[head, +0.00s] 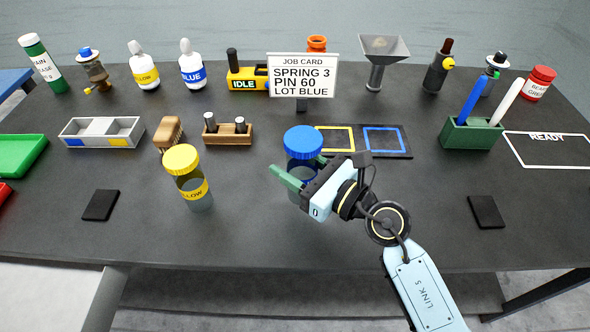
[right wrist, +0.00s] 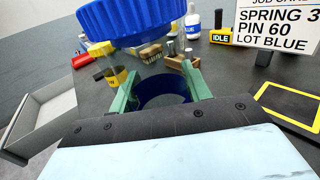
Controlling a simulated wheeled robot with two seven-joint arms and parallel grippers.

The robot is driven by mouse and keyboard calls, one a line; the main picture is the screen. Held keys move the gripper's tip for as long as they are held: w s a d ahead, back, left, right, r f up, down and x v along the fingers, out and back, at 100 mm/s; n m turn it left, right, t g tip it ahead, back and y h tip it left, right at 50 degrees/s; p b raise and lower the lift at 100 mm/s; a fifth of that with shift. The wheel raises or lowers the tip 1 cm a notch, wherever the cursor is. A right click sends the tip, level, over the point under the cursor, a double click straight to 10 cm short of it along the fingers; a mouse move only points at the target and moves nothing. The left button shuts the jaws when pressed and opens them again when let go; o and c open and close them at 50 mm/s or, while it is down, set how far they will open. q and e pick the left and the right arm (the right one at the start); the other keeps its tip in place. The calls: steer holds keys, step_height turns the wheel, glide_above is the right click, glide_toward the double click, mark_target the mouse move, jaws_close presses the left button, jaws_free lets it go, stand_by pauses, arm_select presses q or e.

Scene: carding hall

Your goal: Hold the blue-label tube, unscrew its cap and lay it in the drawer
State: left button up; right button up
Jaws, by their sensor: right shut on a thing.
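The blue-label tube (head: 298,170) stands upright on the bench with its blue cap (head: 303,141) on top. My right gripper (head: 297,182) is shut on the tube's body below the cap. In the right wrist view its green fingers (right wrist: 165,90) are on both sides of the clear tube with its dark blue band (right wrist: 166,101), and the blue cap (right wrist: 130,18) is above them. An open drawer (right wrist: 42,108) with pale walls shows at the left of the right wrist view; its inside looks empty. My left gripper is not in view.
A yellow-capped tube (head: 188,178) stands to the left. Behind are a wooden peg block (head: 228,136), a brush (head: 169,134), a tray with yellow and blue squares (head: 375,154) and a job card (head: 303,76). Dark pads (head: 101,205) lie near the front; bench between is clear.

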step_height(320, 180, up, 4)
steer(key=shift+f+p, duration=0.15)
steer(key=shift+p, duration=0.4)
steer(key=shift+r, duration=0.6)
steer(key=o, duration=0.3)
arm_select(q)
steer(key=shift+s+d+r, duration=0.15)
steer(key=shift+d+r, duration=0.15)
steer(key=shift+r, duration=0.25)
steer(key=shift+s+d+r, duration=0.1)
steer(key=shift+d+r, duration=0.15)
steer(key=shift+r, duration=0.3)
arm_select(e)
steer(key=c, duration=0.7)
